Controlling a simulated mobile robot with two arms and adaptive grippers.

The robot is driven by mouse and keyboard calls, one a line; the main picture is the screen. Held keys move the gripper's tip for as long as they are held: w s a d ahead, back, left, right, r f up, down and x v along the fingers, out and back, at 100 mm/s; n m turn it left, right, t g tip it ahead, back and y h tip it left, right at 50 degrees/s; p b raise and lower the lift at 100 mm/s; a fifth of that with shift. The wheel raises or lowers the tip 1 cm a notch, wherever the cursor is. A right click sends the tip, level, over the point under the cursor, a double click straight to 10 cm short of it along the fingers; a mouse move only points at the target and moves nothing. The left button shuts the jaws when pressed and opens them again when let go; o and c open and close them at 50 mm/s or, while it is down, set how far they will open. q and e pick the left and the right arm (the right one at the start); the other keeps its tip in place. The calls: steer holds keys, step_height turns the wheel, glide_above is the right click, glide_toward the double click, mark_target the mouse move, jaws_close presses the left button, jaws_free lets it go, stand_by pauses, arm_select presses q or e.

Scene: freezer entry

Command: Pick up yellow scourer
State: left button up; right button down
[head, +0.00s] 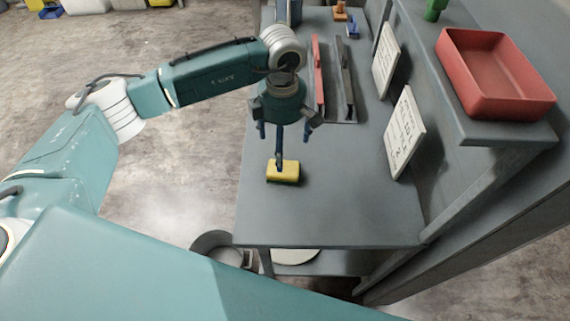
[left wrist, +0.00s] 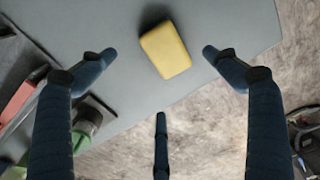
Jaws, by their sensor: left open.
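The yellow scourer (head: 284,171) lies on the grey table (head: 330,215), near the table's left edge. In the left wrist view the yellow scourer (left wrist: 165,50) lies ahead of the fingers, between the lines of the two upper ones. My left gripper (head: 282,142) hangs over the table by the scourer. One finger overlaps the scourer's back edge in the head view, and I cannot tell whether it touches. In the left wrist view the left gripper (left wrist: 160,75) has its fingers spread wide with nothing between them. My right gripper is not in view.
A red tray (head: 496,75) sits on the raised shelf at the right. Two white signs (head: 404,133) lean below the shelf. Red and dark long-handled tools (head: 319,80) lie behind the gripper. The table's front half is clear. A round bin (head: 222,247) stands on the floor below.

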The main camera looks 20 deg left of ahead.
mark_target(284, 161)
arm_select(q)
steer(key=shift+s+f, duration=0.25)
steer(key=shift+f, duration=0.55)
steer(key=shift+f+p, duration=0.3)
steer(key=shift+p, duration=0.05)
step_height(284, 161, down, 5)
steer(key=shift+w+d+p, duration=0.1)
steer(key=shift+p, duration=1.1)
steer(key=shift+c, duration=1)
steer(key=c, duration=1.1)
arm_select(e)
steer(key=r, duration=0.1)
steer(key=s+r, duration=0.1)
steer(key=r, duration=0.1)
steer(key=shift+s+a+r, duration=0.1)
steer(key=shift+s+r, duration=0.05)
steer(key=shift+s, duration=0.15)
